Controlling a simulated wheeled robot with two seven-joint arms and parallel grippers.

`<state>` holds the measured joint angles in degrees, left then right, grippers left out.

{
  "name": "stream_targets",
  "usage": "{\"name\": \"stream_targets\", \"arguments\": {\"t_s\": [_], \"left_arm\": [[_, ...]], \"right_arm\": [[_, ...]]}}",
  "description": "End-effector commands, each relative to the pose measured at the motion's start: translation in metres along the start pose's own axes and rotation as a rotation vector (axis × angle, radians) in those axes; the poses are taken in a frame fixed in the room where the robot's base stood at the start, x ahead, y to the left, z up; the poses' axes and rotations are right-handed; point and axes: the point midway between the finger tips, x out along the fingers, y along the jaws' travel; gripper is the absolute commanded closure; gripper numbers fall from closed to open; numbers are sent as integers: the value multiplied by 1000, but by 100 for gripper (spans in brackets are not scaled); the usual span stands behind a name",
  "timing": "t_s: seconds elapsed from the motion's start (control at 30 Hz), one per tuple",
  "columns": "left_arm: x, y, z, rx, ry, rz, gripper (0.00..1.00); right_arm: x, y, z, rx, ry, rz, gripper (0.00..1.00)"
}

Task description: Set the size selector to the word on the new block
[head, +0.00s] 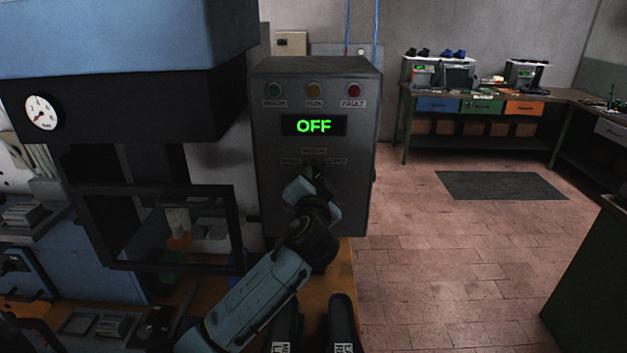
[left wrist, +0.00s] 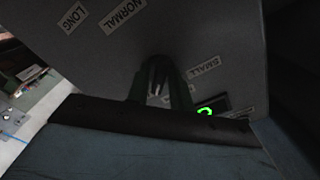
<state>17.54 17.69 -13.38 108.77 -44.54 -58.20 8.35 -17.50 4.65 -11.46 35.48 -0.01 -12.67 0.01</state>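The grey control box (head: 265,200) stands in the middle of the head view, its display (head: 314,126) reading OFF in green. My left gripper (head: 310,180) is at the size selector, covering most of it. In the left wrist view my left gripper (left wrist: 158,85) has its dark fingers around a small selector knob with a pale mark; whether they pinch it is unclear. My right gripper is not visible.
The blue press (head: 120,35) with a dial (head: 41,112) and a framed guard (head: 160,266) stands close on the left. Lamps for READY, RUN and FAULT (head: 354,90) sit above the display. The tiled floor at right is open, with a dark mat (head: 500,186).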

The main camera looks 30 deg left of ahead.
Motion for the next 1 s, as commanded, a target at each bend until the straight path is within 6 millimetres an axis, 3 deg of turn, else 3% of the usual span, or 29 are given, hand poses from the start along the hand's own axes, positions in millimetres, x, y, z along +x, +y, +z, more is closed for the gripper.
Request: {"name": "stream_targets", "arguments": {"t_s": [0.03, 0.17, 0.57, 1.0], "left_arm": [[0, 0, 0, 0, 0, 0, 85], [0, 0, 0, 0, 0, 0, 100], [0, 1, 1, -54, -1, 0, 100], [0, 3, 2, -380, -2, 0, 100]], "right_arm": [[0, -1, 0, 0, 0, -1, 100], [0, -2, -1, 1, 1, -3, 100], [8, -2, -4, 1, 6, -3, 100], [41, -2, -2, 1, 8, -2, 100]]}}
